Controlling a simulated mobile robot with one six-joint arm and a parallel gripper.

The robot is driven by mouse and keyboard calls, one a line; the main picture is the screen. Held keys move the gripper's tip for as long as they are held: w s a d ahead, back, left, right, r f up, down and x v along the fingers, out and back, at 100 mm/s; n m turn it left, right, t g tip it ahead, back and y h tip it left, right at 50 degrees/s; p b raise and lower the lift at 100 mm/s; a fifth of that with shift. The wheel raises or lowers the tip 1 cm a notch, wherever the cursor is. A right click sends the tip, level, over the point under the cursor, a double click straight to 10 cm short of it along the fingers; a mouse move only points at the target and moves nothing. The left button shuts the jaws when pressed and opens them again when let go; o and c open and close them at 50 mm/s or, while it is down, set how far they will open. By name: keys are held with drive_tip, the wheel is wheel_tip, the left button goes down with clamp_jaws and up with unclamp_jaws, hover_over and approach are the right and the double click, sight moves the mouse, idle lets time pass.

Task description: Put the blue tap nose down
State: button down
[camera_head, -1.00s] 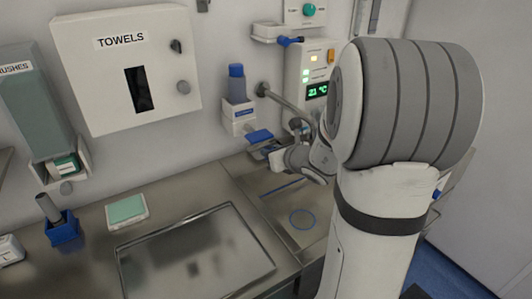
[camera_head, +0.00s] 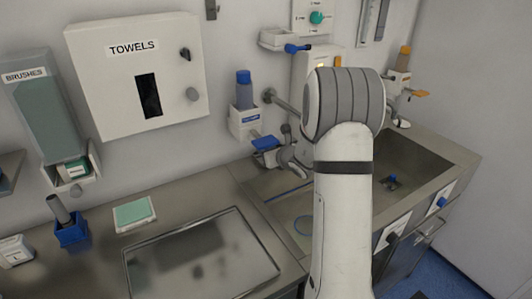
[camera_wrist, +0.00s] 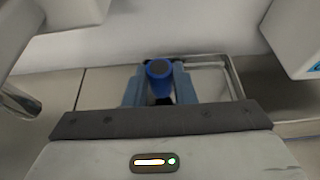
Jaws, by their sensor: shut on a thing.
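The blue tap nose (camera_wrist: 159,69), a short round piece with a dark centre in its end, shows in the wrist view between my gripper's (camera_wrist: 159,88) two grey-blue fingers. The fingers are shut on it. Its lower part is hidden behind the gripper body. In the head view my wrist and gripper (camera_head: 284,158) are over the counter beside the sink, below the blue-capped bottle, partly hidden by my arm. The tap nose cannot be made out for sure there.
The tap pipe (camera_head: 285,106) runs behind my arm. The sink (camera_head: 415,165) is at right, a shallow metal tray (camera_head: 262,252) front left.

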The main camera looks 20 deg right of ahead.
drive_tip(key=shift+w+f, duration=0.75)
drive_tip(key=shift+f+b, duration=0.25)
drive_tip(key=shift+b, duration=0.1)
drive_tip(key=c, duration=1.2)
unclamp_jaws()
drive_tip(key=shift+r, duration=0.1)
